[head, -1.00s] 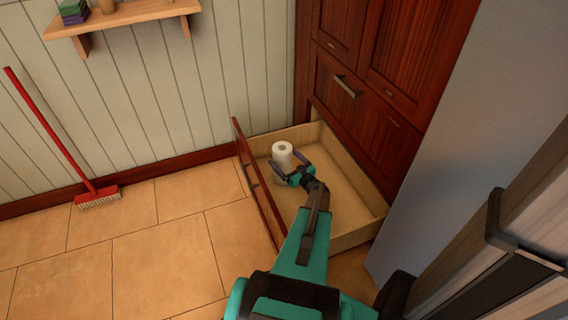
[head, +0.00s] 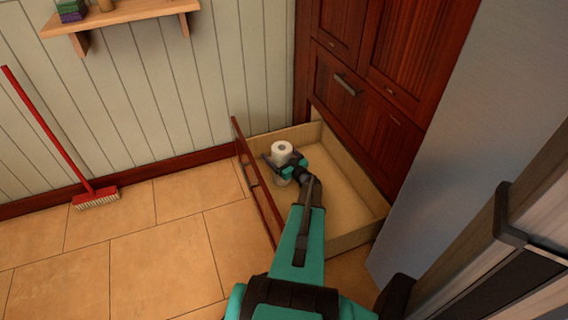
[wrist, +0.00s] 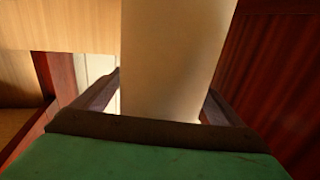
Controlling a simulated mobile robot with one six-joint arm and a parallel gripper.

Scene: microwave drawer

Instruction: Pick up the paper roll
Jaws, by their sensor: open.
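The white paper roll (head: 282,150) stands upright in the open bottom drawer (head: 352,241), near its far left corner. My gripper (head: 283,162) is at the roll, with its open fingers on either side of it. The gripper covers part of the roll in the head view. In the wrist view the roll (wrist: 172,60) fills the middle, between the two dark fingers (wrist: 160,90). A lit gap shows between the left finger and the roll. I cannot tell whether the right finger touches it.
The drawer's red-brown front panel (head: 258,185) stands at the left, close to my gripper. The tall wooden cabinet (head: 365,110) rises behind the drawer, and a grey panel (head: 460,130) stands at the right. A red broom (head: 60,145) leans on the wall. The drawer's near part is empty.

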